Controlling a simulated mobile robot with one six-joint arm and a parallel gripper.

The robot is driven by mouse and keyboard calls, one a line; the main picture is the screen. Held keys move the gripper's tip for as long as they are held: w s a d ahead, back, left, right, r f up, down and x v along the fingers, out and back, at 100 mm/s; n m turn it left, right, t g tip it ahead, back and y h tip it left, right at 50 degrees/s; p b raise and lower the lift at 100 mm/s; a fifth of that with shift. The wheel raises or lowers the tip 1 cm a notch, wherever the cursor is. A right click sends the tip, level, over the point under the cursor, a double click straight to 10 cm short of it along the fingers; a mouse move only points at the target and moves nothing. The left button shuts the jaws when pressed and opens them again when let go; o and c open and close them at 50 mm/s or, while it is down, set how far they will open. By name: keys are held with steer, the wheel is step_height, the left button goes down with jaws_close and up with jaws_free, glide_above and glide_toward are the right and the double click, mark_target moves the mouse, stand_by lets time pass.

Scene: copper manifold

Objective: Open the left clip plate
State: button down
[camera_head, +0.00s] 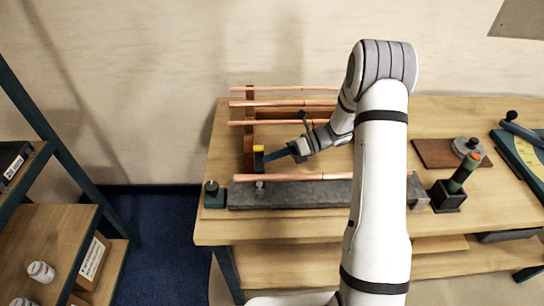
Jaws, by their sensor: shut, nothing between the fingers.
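Several copper tubes (270,103) run left to right at the back of the workbench. A brown upright plate (249,135) crosses them near their left ends; it looks like the left clip plate. A small block (258,150), yellow on top and dark blue below, stands at its near end. My gripper (268,156) is shut, with its dark fingers pointing left at the block. Its tips are at or very close to the block; contact cannot be told. I cannot tell whether the plate is open or closed. My arm hides the right ends of the tubes.
Another copper tube (290,177) lies along a dark grey bar (300,194) at the bench front, just below my gripper. A tool in a black holder (447,195) and a brown board (436,153) stand right. A shelf (48,230) is at left.

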steer(key=w+d+p, duration=0.1)
steer(key=w+d, duration=0.2)
steer(key=d, duration=0.7)
steer(key=s+a+r+n+h+b, duration=0.2)
steer(key=s+r+n+h, duration=0.6)
steer(key=s+r+n, duration=0.3)
steer(key=s+d+r+n+t+h+b, duration=0.1)
steer(key=s+d+n+t+h, duration=0.1)
steer(key=s+n, duration=0.4)
steer(key=s+d+r+n+t+h+b, duration=0.1)
steer(key=s+r+n+t+h, duration=0.1)
steer(key=s+n+t+h, duration=0.2)
steer(key=shift+s+d+r+n+t+h, duration=0.3)
steer(key=shift+s+n+h, duration=0.2)
steer(key=shift+s+n, duration=1.6)
steer(key=shift+s+m, duration=0.25)
steer(key=shift+m, duration=0.15)
steer(key=shift+d, duration=0.1)
